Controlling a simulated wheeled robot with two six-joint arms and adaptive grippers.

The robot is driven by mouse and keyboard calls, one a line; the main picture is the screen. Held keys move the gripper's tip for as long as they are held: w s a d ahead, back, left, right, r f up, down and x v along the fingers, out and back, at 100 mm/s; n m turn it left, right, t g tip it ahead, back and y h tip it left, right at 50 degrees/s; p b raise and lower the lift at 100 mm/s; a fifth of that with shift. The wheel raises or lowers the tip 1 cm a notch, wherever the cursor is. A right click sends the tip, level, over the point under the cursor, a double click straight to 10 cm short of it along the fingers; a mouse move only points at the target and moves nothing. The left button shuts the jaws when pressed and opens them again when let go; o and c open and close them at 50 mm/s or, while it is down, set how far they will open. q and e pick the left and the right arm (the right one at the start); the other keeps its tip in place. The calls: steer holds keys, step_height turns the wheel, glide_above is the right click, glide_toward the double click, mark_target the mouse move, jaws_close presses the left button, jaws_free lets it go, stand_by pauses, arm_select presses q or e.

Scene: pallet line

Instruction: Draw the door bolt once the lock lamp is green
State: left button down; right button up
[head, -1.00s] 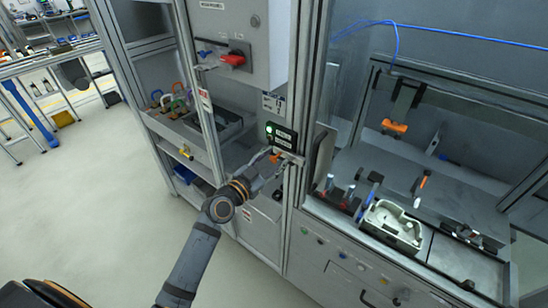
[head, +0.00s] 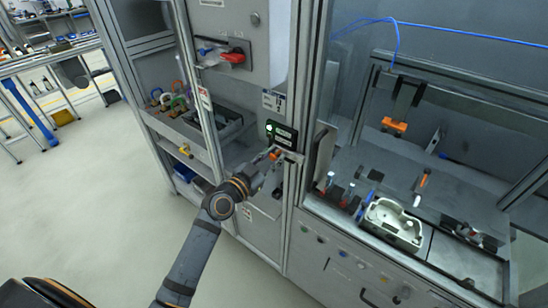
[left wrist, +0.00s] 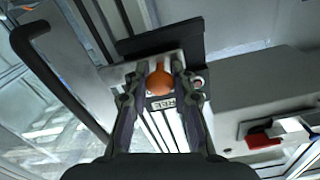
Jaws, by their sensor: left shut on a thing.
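The door bolt shows as an orange knob (head: 274,153) just below the black lock box (head: 282,136) on the door post. The lock lamp (head: 270,128) on that box is lit green. My left gripper (head: 270,161) is at the knob, its arm coming up from below. In the left wrist view the round orange knob (left wrist: 159,81) sits between the two fingertips, and the left gripper (left wrist: 152,76) is shut on it. A plate with a label that seems to read FREE lies behind the fingers. My right gripper is not in view.
A red switch handle (head: 233,57) is on the grey cabinet (head: 245,20) up left. Shelves with coloured padlocks (head: 175,95) stand left of the post. Right of it, a bench (head: 400,180) carries a pale tray-like part (head: 394,222). Open floor lies left.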

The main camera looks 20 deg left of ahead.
arm_select(q)
steer(key=a+b, duration=0.1)
steer(key=w+a, duration=0.1)
steer(key=a, duration=0.1)
steer(key=shift+w+a+b, duration=0.2)
steer(key=shift+a+b, duration=0.1)
steer(key=shift+b, duration=0.05)
steer(key=c, duration=1.4)
jaws_free()
steer(key=shift+c, duration=0.2)
steer(key=o, duration=0.3)
steer(key=shift+a, duration=0.35)
steer(key=shift+o, duration=0.2)
step_height(320, 180, up, 10)
steer(key=shift+f, duration=0.1)
